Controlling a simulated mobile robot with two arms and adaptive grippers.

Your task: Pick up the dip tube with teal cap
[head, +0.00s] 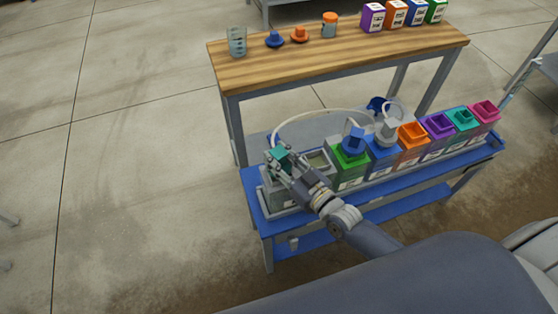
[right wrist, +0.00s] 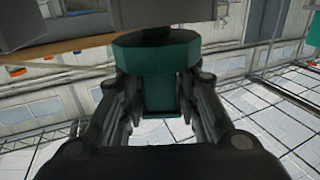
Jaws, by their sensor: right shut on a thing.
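The teal cap of the dip tube (head: 278,155) sits at the left end of the blue bench, over a grey container. A pale hose arcs from it to the right. In the right wrist view the teal cap (right wrist: 155,58) has a wide round top and a narrower stem between the fingers. My right gripper (head: 281,165) is shut on the teal cap; it also fills the lower middle of the right wrist view (right wrist: 160,105). The tube below the cap is hidden. My left gripper is not in view.
The blue bench (head: 262,222) carries a row of containers with green, blue, orange, purple, teal and pink tops close to the right of my gripper. A wooden table (head: 335,60) behind holds a beaker (head: 236,41), caps and coloured jugs. The floor at left is clear.

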